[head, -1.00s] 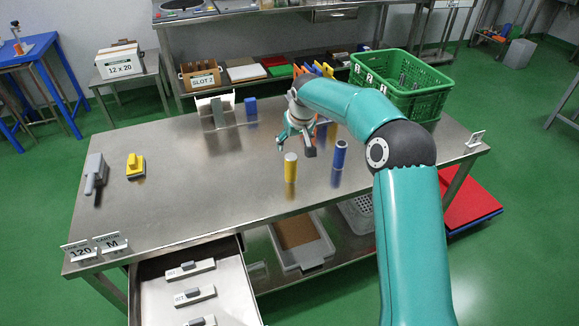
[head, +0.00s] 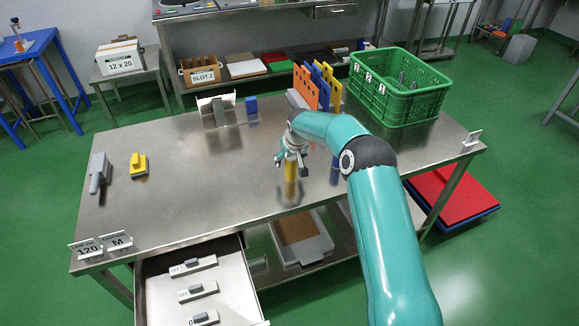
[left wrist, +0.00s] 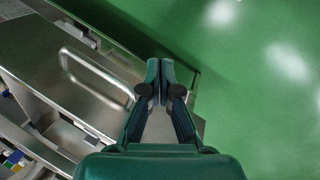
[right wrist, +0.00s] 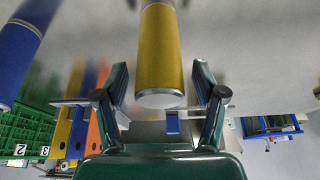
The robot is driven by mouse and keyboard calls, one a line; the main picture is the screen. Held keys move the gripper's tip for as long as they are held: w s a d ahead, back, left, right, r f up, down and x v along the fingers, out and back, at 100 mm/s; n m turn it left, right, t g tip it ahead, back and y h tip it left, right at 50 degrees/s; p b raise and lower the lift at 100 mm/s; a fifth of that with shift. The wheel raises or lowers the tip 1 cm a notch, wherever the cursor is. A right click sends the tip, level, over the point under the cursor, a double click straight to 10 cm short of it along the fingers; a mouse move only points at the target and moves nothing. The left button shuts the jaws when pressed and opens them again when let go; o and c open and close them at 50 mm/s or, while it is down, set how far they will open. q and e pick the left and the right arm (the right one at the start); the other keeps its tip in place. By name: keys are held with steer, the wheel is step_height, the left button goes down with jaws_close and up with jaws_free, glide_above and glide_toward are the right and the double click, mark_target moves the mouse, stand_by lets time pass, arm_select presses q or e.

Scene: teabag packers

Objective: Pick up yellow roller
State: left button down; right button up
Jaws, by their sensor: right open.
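The yellow roller (head: 290,184) stands upright on the steel table (head: 220,205), partly hidden by my right gripper (head: 292,163) in the head view. In the right wrist view the yellow roller (right wrist: 160,55) is large and central, just ahead of and between the open fingers of my right gripper (right wrist: 161,88). The fingers appear apart from it. My left gripper (left wrist: 160,72) shows only in the left wrist view. Its fingertips are together with nothing seen between them, beside the table's edge and above the green floor.
A blue roller (right wrist: 20,45) stands close to the yellow one, mostly hidden by my arm in the head view. Orange, blue and yellow upright boards (head: 318,88) and a green crate (head: 400,100) stand behind. An open drawer (head: 235,285) juts out at the front left.

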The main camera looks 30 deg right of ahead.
steer(key=c, duration=1.2)
steer(key=shift+r, duration=0.1)
jaws_close()
steer(key=shift+r, duration=0.15)
